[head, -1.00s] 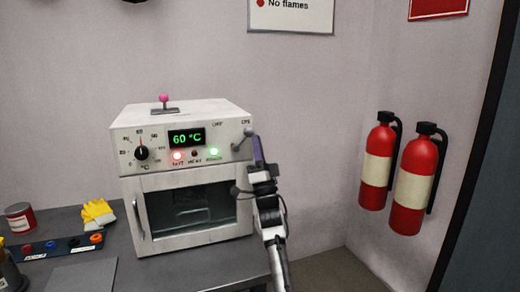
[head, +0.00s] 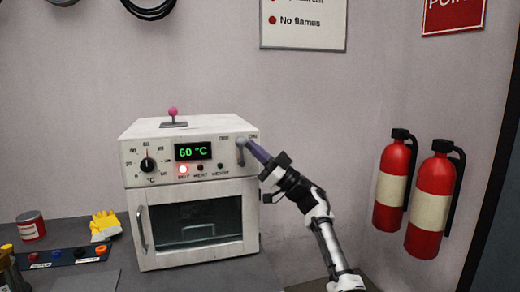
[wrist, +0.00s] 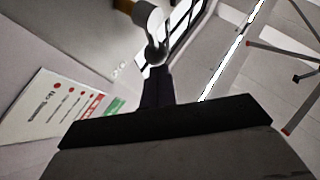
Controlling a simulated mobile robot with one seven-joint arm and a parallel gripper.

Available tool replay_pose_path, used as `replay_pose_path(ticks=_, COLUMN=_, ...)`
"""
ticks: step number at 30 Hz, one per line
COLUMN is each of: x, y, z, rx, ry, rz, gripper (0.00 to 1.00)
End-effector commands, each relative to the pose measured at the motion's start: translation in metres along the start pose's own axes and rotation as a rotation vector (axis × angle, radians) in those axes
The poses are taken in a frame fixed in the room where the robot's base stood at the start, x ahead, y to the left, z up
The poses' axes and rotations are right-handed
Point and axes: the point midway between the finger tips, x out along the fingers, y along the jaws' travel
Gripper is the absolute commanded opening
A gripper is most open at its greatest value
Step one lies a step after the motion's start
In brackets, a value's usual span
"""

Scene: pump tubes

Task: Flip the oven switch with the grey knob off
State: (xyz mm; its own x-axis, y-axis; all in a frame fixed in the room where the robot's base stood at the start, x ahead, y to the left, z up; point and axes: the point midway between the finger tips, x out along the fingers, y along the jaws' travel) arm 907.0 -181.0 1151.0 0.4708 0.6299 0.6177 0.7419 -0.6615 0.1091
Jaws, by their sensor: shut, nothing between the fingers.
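The white oven (head: 205,225) stands on the bench with its door shut. Its switch with the grey knob (head: 241,142) is at the right end of the front panel, between the OFF and ON labels, and looks about upright. Its display reads 60 °C. The red lamp is lit; the two lamps right of it are dark. My gripper (head: 251,147) is shut and empty, its purple fingertips at the right side of the knob; contact cannot be told for sure. In the wrist view the grey knob (wrist: 157,52) shows just beyond the fingers.
A pink-knobbed lever (head: 173,115) stands on the oven top. A dial (head: 148,164) is at the panel's left. Yellow gloves (head: 104,224) and a red can (head: 31,226) lie left on the bench. Two fire extinguishers (head: 393,185) (head: 430,205) hang on the right wall.

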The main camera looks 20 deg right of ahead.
Motion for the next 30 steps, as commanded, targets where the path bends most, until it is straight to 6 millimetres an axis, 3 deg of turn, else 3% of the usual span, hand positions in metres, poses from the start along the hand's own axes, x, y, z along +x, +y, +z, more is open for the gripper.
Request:
replay_pose_path(ticks=3, x=0.009, y=-0.002, z=-0.006, rx=-0.057, ry=-0.083, rz=-0.055, gripper=0.0)
replay_pose_path(ticks=16, x=0.025, y=-0.016, z=-0.002, rx=-0.246, ry=-0.361, rz=-0.246, gripper=0.0)
replay_pose_path(ticks=30, x=0.028, y=-0.018, z=0.001, rx=-0.238, ry=-0.348, rz=-0.242, gripper=0.0)
